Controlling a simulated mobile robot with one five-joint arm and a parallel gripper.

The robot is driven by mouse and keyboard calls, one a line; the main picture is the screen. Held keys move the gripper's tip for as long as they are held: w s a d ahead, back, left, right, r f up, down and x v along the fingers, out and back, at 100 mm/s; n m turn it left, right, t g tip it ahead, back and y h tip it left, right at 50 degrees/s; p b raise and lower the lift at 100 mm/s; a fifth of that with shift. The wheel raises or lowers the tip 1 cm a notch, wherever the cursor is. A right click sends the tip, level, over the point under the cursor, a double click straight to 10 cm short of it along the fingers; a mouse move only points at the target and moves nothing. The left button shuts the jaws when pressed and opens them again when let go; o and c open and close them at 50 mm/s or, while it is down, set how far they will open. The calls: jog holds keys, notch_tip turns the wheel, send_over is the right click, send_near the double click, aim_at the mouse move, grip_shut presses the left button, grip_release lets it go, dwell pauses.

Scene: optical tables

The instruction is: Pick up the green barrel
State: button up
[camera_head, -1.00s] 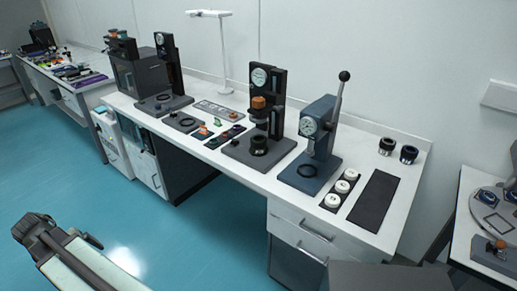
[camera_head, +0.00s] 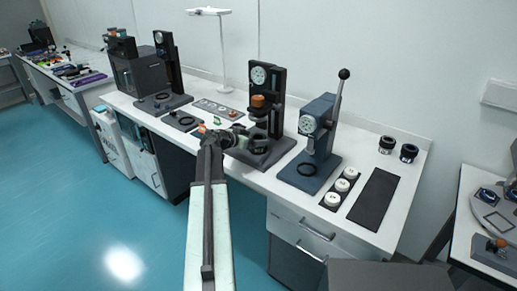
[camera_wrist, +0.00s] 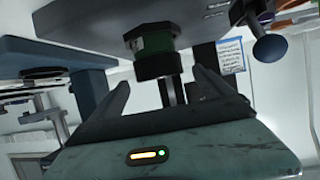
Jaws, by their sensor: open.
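The green barrel (camera_wrist: 155,42), a short cylinder with a green band and black ends, shows in the upper middle of the wrist view, which looks upside down. It stands on the dark base (camera_wrist: 185,14) of a press. My gripper (camera_wrist: 161,80) is open and empty, its two fingers pointing toward the barrel. The barrel is roughly in line with the gap between the fingertips, apparently just beyond them; contact cannot be made out. In the head view my gripper (camera_head: 243,138) is over the front of the press base, and it mostly hides the barrel.
The black press (camera_head: 277,100) with dial and orange knob rises behind my gripper. A blue lever press (camera_head: 317,140) stands close to its right. Small coloured parts (camera_head: 203,128) lie to its left. White round pieces (camera_head: 342,185) and a dark mat (camera_head: 372,200) are farther right.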

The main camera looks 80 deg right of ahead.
aim_at(260, 136)
jog(key=b+x, duration=0.2)
jog(key=x, duration=0.4)
jog(key=shift+f, duration=0.1)
jog(key=shift+c, duration=0.6)
jog(key=c, duration=1.6)
jog(key=shift+r+p, duration=0.35)
jog(key=shift+r, duration=0.05)
jog(key=shift+c, duration=0.2)
jog(key=w+a, duration=0.3)
jog(key=a, duration=0.2)
jog(key=w+a, duration=0.3)
jog(key=a, duration=0.2)
jog(key=w+a+r+p, duration=0.1)
jog(key=w+a, duration=0.3)
jog(key=a, duration=0.1)
